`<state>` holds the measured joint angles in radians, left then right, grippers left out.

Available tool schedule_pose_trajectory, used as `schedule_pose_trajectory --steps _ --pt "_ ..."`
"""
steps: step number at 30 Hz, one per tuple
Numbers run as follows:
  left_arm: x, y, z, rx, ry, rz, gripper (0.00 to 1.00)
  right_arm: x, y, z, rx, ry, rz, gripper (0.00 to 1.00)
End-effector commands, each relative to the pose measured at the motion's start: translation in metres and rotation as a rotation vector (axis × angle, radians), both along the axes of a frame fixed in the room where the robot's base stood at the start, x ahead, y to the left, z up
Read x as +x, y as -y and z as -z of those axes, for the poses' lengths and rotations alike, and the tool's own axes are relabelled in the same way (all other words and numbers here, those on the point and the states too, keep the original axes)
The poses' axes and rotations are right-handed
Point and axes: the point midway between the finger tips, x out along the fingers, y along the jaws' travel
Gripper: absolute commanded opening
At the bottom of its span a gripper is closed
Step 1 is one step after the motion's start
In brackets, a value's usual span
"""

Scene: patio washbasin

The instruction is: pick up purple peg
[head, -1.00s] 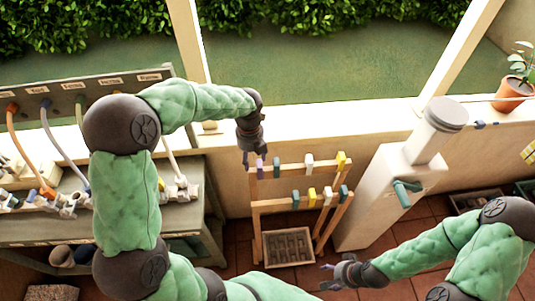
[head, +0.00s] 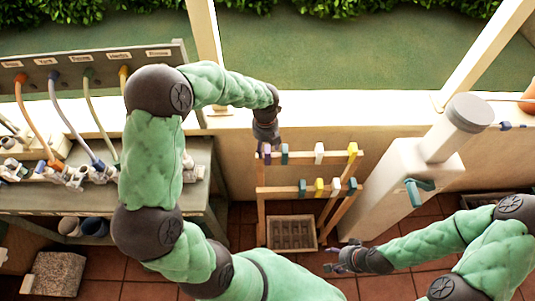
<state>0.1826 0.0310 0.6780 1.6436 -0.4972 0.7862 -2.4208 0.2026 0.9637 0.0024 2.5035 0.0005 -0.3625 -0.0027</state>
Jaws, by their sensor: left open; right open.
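The purple peg (head: 267,155) is at the left end of the upper rail of a wooden rack (head: 300,161). My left gripper (head: 266,147) points down right at this peg, its fingers open. The gripper partly hides the peg, and I cannot tell whether the fingers touch it. My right gripper (head: 333,259) is open and empty, low in front of the rack's right side, well away from the pegs.
A teal peg (head: 284,154) is close beside the purple one. A white peg (head: 319,152) and a yellow peg (head: 352,149) are farther right; several pegs fill the lower rail. A crate (head: 292,219) is below. A pale post (head: 405,178) stands right; a hose bench (head: 184,205) stands left.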

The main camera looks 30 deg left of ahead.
Motion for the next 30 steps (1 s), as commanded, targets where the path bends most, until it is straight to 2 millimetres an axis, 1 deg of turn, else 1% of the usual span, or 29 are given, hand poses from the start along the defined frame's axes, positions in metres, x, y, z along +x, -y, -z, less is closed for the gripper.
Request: schedule_pose_trajectory --steps 1,3,6,13,14,15,17,18,19,30 --pt "-0.001 0.0 0.011 -0.001 -0.003 0.0 0.61 0.0 0.0 0.003 0.0 0.0 0.0 0.59" --pt "-0.001 0.0 0.021 -0.001 -0.004 -0.002 0.61 0.0 0.0 0.005 0.0 0.0 0.0 0.59" --pt "-0.001 0.0 0.031 -0.001 -0.003 -0.002 0.61 0.0 0.0 0.007 0.0 0.0 0.0 0.59" --pt "0.0 0.0 0.032 -0.001 -0.001 -0.001 0.61 0.0 0.0 0.007 0.0 0.0 0.0 0.59" --pt "0.0 0.0 0.032 -0.001 -0.001 -0.001 0.58 0.0 0.0 0.007 0.0 0.0 0.0 0.59" --pt "0.0 0.0 0.032 -0.001 -0.001 -0.001 0.47 0.0 0.0 0.007 0.0 0.0 0.0 0.59" --pt "0.0 0.0 0.032 -0.001 -0.001 -0.001 0.3 0.0 0.0 0.007 0.0 0.0 0.0 0.59" --pt "0.0 0.0 0.032 -0.001 -0.001 -0.001 0.18 0.0 0.0 0.007 0.0 0.0 0.0 0.59" --pt "0.0 0.0 0.032 -0.001 -0.001 -0.001 0.13 0.0 0.0 0.007 0.0 0.0 0.0 0.59" --pt "-0.002 0.001 0.032 -0.001 -0.006 0.0 0.12 0.0 0.0 0.006 0.0 0.0 0.0 0.59"
